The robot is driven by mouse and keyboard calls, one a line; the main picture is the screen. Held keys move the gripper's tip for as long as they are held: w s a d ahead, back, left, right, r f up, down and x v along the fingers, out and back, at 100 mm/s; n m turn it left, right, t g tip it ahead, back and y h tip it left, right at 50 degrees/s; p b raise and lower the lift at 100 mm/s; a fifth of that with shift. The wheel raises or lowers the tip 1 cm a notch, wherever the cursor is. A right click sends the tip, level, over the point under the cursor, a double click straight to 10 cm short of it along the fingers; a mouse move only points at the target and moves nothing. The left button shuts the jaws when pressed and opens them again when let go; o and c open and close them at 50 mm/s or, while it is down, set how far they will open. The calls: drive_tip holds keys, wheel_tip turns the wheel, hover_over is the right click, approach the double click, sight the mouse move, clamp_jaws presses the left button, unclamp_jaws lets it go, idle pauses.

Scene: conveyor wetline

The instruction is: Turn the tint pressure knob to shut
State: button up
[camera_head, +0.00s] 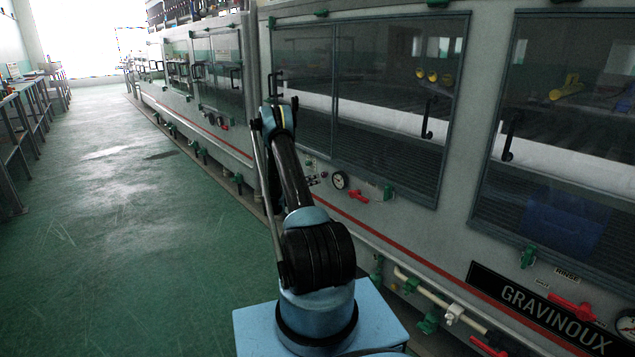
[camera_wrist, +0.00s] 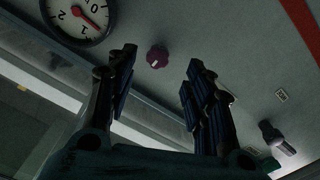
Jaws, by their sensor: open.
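A small dark red-purple round knob (camera_wrist: 157,56) with a pale mark on its face sits on the grey panel in the wrist view. My gripper (camera_wrist: 162,72) is open, its two dark jointed fingers spread to the left and right. The knob shows in the gap between the fingertips, nearer the left one, and nothing is held. The fingers do not appear to touch it. I cannot read a label that names the knob. In the head view my arm hides the gripper, and I cannot make out the knob.
A round pressure gauge (camera_wrist: 82,18) with a red needle is left of the knob. A dark-handled fitting (camera_wrist: 272,135) is at lower right. In the head view, a gauge (camera_head: 339,180) and red valve handle (camera_head: 358,196) are right of my arm. Green floor (camera_head: 120,220) lies clear at left.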

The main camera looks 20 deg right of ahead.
drive_tip(key=shift+v, duration=2.95)
